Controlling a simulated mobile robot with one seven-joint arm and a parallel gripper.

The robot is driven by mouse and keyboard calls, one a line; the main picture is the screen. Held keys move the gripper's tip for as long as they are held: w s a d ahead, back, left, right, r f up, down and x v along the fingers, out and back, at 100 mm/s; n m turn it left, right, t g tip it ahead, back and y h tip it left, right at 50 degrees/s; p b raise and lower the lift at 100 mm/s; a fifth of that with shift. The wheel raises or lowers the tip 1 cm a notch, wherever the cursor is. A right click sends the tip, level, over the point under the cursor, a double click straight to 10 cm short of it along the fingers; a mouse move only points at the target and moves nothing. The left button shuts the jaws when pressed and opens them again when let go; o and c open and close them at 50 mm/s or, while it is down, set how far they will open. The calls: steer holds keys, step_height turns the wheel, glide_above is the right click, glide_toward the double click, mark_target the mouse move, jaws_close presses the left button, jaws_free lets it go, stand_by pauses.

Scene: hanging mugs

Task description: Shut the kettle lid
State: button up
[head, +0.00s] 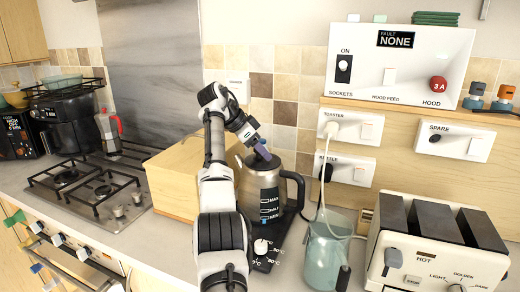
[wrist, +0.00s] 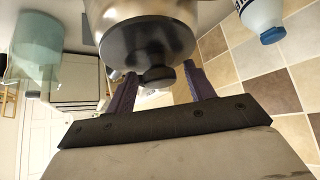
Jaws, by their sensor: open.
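The kettle (head: 262,190) is a metal and glass jug with a black handle, standing upright on a dark base on the counter. Its black round lid (wrist: 145,42) with a small dark knob (wrist: 157,78) shows in the wrist view. My gripper (head: 262,152) is over the top of the kettle. In the wrist view its two purple fingers (wrist: 158,82) are apart, one on each side of the knob, with gaps visible. My gripper covers much of the lid in the head view, and I cannot tell whether the lid sits fully down.
A wooden box (head: 178,180) stands left of the kettle. A clear bluish jug (head: 328,252) stands close at the right, before a toaster (head: 438,250). A cable hangs from the wall sockets (head: 350,128) behind. The hob (head: 90,190) is farther left.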

steer(key=p+v, duration=0.3)
steer(key=v, duration=1)
steer(key=shift+s+a+r, duration=0.2)
steer(key=shift+a+r, duration=0.05)
